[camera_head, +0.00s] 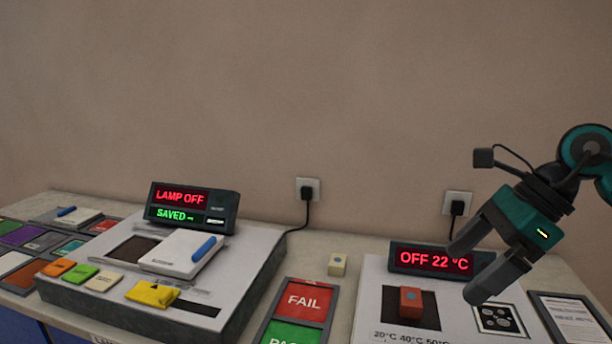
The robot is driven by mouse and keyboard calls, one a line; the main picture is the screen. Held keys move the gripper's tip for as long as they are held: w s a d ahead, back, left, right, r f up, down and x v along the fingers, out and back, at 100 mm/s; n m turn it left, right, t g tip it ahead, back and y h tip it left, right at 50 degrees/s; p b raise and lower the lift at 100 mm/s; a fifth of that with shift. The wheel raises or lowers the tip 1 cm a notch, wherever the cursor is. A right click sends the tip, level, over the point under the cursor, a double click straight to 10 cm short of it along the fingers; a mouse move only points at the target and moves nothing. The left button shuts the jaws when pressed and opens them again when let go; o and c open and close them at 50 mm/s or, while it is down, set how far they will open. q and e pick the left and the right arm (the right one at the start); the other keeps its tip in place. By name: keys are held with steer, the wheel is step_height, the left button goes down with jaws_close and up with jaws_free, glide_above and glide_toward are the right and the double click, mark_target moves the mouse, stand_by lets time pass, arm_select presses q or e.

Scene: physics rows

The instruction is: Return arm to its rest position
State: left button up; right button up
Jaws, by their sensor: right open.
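My right gripper (467,271) comes in from the right and hangs above the right-hand station, in front of its display. Its two dark fingers are spread apart with nothing between them. The display (430,259) reads "OFF 22 °C" in red, and a finger hides part of its right side. A red-orange block (411,303) stands on a dark square of the white panel (368,290), to the left of and below the gripper. My left gripper is not in view.
A grey station (60,291) at left carries a "LAMP OFF / SAVED" display (192,207), a white device with a blue piece (182,255) and a yellow packet (152,294). A FAIL/PASS board (303,299) and small beige block (338,264) stand between stations. A framed sheet (575,318) lies at right.

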steer(key=a+r+m+t+y, duration=0.2)
steer(key=a+r+m+y, duration=0.15)
steer(key=a+y, duration=0.4)
steer(key=a+r+m+t+y, duration=0.2)
steer(key=a+m+y, duration=0.35)
steer(key=a, duration=0.35)
steer(key=w+d+f+m+t+h, duration=0.25)
steer(key=d+m+t+h, duration=0.4)
steer(key=m, duration=0.65)
steer(key=w+d+f+m+t+h, duration=0.2)
steer(key=d+f+m+t+h, duration=0.15)
steer(key=m+t+h, duration=0.7)
steer(key=s+d+f+m+g+h, duration=0.25)
steer(key=f+m+g, duration=0.25)
steer(key=f+m, duration=0.4)
steer(key=s+d+f+m+g, duration=0.2)
steer(key=s+f+m+g, duration=0.6)
steer(key=s+f+g, duration=0.85)
steer(key=w+a+f+t+y, duration=0.1)
steer(key=a+f+t+y, duration=0.1)
steer(key=f+t, duration=0.8)
steer(key=shift+w+a+f+n, duration=0.35)
steer(key=shift+a+f, duration=0.15)
steer(key=shift+f, duration=0.1)
